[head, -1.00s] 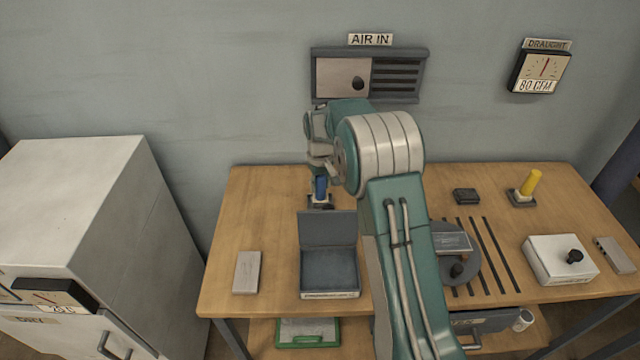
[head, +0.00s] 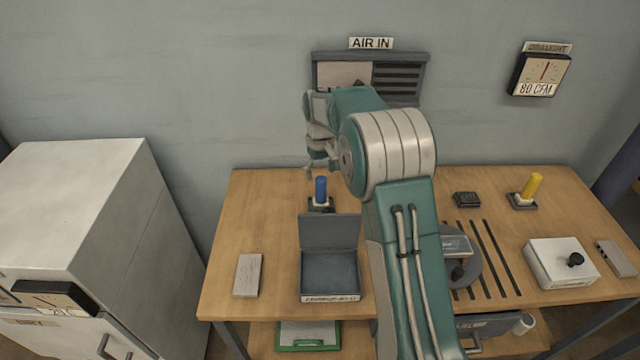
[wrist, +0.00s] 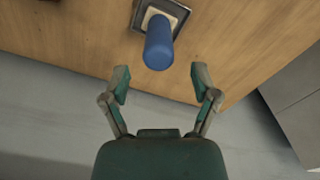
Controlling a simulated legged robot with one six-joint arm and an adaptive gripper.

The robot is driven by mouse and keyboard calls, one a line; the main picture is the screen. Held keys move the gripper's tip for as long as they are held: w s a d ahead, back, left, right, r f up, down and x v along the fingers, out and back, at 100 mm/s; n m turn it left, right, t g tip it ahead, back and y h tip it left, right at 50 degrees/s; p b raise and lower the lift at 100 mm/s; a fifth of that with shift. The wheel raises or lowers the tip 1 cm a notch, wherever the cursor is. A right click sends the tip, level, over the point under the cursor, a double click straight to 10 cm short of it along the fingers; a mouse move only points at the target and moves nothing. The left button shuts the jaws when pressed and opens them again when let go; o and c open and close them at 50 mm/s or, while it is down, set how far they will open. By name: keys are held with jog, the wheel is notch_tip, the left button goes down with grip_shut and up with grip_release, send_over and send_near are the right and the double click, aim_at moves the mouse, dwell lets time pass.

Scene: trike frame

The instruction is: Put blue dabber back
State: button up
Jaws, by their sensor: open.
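The blue dabber (head: 321,189) stands upright on its small dark square base (head: 321,205) near the back of the wooden table. In the wrist view the dabber (wrist: 159,44) sits beyond the fingertips, on its base (wrist: 178,12), and nothing touches it. My gripper (wrist: 160,78) is open and empty, with a clear gap between its fingers and the dabber. In the head view my gripper (head: 316,165) hangs just above the dabber, partly hidden by the arm.
An open grey box (head: 330,272) stands in front of the dabber, with a pale block (head: 248,275) to its left. A yellow dabber (head: 531,186) stands at the right on its own base. A white cabinet (head: 85,215) is left of the table (head: 275,190). The wall vent (head: 398,75) is behind the arm.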

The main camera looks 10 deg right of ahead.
notch_tip(320, 180, up, 6)
jog(key=shift+r, duration=0.1)
jog(key=s+r+m+t, duration=0.1)
jog(key=s+r, duration=0.6)
jog(key=s, duration=0.2)
jog(key=s+r+m+t, duration=0.1)
jog(key=s+r+t, duration=0.1)
jog(key=s+r, duration=0.55)
jog(key=s+f+t, duration=0.1)
jog(key=s+f, duration=0.1)
jog(key=s, duration=0.8)
jog(key=s+f+m+t, duration=0.1)
jog(key=s+f, duration=0.1)
jog(key=s, duration=0.8)
jog(key=shift+s+f+t, duration=0.25)
jog(key=shift+s+t, duration=0.05)
jog(key=shift+s, duration=0.05)
